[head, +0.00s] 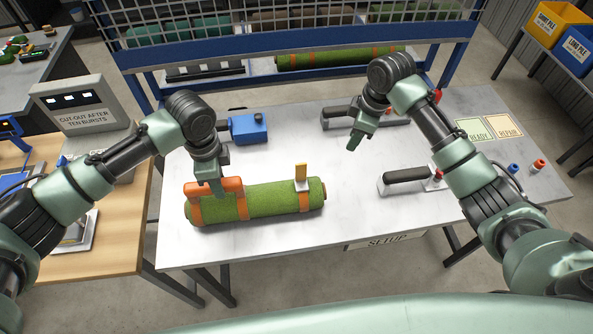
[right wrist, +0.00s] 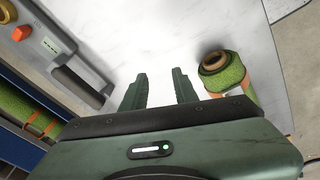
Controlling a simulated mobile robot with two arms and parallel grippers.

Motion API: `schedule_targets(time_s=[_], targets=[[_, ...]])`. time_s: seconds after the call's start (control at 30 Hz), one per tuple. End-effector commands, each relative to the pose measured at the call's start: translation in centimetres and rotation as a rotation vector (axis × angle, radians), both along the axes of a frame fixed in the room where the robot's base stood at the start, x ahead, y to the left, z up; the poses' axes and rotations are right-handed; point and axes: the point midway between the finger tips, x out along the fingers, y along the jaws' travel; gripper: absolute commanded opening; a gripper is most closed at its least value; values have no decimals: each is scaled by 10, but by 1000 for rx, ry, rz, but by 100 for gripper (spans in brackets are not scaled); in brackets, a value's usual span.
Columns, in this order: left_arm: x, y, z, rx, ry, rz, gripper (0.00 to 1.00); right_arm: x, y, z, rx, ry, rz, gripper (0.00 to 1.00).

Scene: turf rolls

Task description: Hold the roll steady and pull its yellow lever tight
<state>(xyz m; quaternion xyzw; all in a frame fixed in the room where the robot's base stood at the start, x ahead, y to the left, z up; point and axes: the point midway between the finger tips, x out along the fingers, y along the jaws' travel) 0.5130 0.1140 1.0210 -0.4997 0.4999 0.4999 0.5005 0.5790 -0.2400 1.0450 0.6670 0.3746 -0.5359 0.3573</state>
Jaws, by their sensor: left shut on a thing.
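A green turf roll (head: 270,198) with orange straps lies on the white table. An orange handle (head: 230,184) runs along the top of its left part. My left gripper (head: 217,192) is shut on this handle. The yellow lever (head: 301,171) stands upright from a pale buckle on the strap near the roll's right end. My right gripper (head: 354,143) is empty above the table, right of the lever and apart from it. Its two fingers (right wrist: 160,88) are spread in the right wrist view. There the roll's coiled end (right wrist: 230,74) shows at right; I cannot make out the lever.
A grey tool with a black handle (head: 408,175) lies right of the roll, and another (head: 365,117) behind. A blue box-like tool (head: 248,128) stands behind the roll. READY (head: 475,129) and REPAIR mats lie at the right. Bare tabletop lies between roll and right-hand tool.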

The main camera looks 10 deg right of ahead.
Motion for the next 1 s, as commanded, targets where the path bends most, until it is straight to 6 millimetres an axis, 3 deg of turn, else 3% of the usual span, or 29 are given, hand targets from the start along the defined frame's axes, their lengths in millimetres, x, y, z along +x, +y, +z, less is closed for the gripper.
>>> schedule_targets(time_s=[0.03,0.13,0.23,0.37,0.47,0.8,1.0], targets=[[0,0,0,-1,-2,0,0,-7,30,15,55,2,104,29],[0,0,0,-1,-2,0,0,-27,74,39,144,11,286,29],[1,0,0,-1,-1,0,0,-43,100,55,200,16,412,29],[1,0,0,-1,-1,0,0,-53,115,62,231,20,486,29],[1,0,0,-1,-1,0,0,-55,121,54,238,22,497,29],[1,0,0,0,-1,1,0,-55,145,-7,237,24,491,29],[1,0,0,0,-1,1,0,-54,157,-34,237,22,491,29]])
